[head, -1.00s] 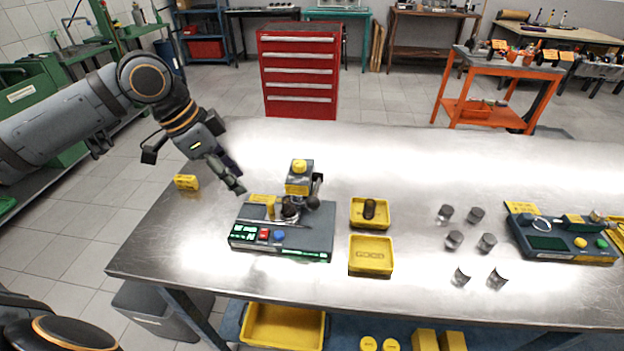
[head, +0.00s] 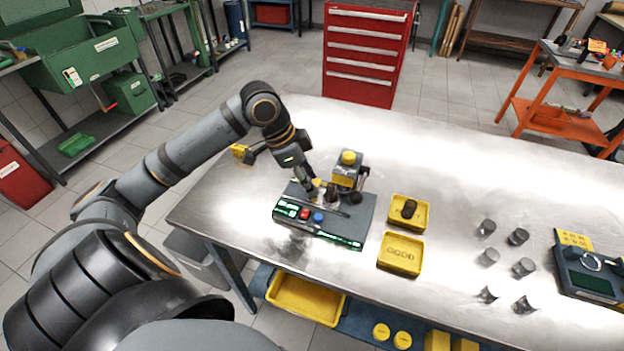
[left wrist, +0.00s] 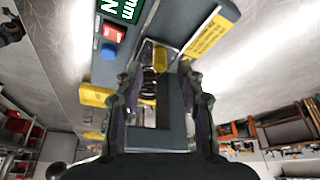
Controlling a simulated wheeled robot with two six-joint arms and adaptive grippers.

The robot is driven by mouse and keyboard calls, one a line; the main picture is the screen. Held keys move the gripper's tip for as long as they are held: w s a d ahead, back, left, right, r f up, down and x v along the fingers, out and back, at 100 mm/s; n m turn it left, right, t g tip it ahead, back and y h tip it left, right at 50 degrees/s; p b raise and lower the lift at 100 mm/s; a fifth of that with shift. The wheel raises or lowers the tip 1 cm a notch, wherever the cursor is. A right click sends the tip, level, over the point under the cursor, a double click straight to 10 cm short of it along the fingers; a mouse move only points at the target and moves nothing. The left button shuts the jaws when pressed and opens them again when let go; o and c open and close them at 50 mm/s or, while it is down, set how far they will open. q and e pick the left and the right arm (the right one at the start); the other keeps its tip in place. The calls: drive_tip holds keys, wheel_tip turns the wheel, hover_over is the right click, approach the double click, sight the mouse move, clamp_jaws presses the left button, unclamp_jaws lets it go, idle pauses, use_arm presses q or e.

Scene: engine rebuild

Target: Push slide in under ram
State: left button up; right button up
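The press unit (head: 343,228) stands on the steel table, with a green display and a red and a blue button on its front. Its ram head (head: 348,171) has a yellow cap and rises at the back of the base. A dark round part (head: 331,193) sits low in front of the ram, where the slide is; the slide itself is mostly hidden. My left gripper (head: 313,194) is low over the left side of the base, close to that part. In the left wrist view its fingers (left wrist: 163,103) are apart, with the grey base between them. My right gripper is not in view.
Right of the press are a yellow tray (head: 423,212) holding a dark part and another yellow tray (head: 401,262). Several grey cylinders (head: 518,237) stand farther right, before a second device (head: 590,270). A yellow block (head: 240,152) lies at the table's left edge.

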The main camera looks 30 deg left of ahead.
use_arm(q)
drive_tip(key=shift+x, duration=0.95)
clamp_jaws()
drive_tip(key=shift+r, duration=0.1)
